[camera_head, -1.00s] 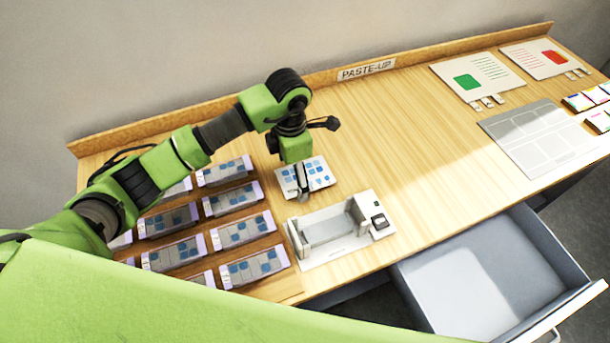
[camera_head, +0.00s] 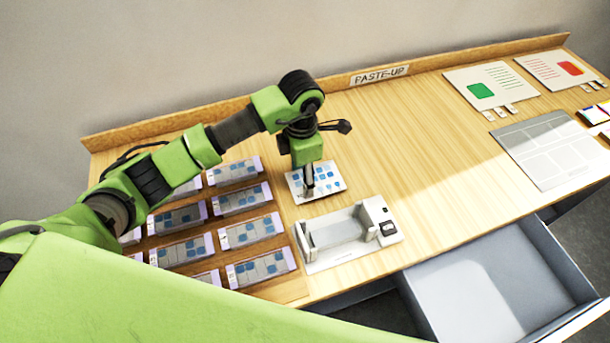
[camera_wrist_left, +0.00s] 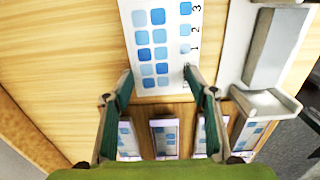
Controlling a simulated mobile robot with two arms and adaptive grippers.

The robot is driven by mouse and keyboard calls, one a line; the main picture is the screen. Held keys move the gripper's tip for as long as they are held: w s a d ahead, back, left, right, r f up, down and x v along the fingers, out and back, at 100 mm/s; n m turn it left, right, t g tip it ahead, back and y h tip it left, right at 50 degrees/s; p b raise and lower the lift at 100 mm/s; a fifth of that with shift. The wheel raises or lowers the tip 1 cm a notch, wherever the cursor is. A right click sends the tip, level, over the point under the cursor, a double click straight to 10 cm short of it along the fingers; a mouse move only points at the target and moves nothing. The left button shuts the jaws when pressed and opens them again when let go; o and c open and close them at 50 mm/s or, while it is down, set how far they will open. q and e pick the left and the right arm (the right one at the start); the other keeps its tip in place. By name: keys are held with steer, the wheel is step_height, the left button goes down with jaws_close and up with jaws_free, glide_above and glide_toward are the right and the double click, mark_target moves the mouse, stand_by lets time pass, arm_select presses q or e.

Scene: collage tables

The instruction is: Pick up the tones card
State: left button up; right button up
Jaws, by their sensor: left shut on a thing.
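The tones card (camera_head: 330,178) is white with squares in several shades of blue and lies flat on the wooden table, left of the middle. My left gripper (camera_head: 309,190) points down over it. In the left wrist view the card (camera_wrist_left: 160,20) shows its blue squares and the numbers 1, 2 and 3 along one side. There my left gripper (camera_wrist_left: 158,76) has one finger at each long side of the card, near its lower end, and is shut on it. I cannot tell whether the card is lifted. My right gripper is not in view.
Several grey holders (camera_head: 240,200) with blue-patterned cards stand left of the card. A white device with a tray (camera_head: 350,255) stands just in front. An open drawer (camera_head: 490,290) juts out at the front right. A grey layout board (camera_head: 545,150) lies right; mid-table is clear.

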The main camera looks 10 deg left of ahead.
arm_select(q)
steer(key=shift+s+r, duration=0.15)
steer(key=c, duration=0.5)
step_height(320, 180, up, 3)
steer(key=shift+d+f+b, duration=0.1)
steer(key=shift+b, duration=0.9)
jaws_close()
steer(key=s+d+r+b, duration=0.2)
steer(key=s+d+r, duration=0.7)
steer(key=s+r, duration=0.1)
steer(key=shift+d, duration=0.35)
steer(key=shift+c, duration=2.4)
jaws_free()
steer(key=o, duration=2.2)
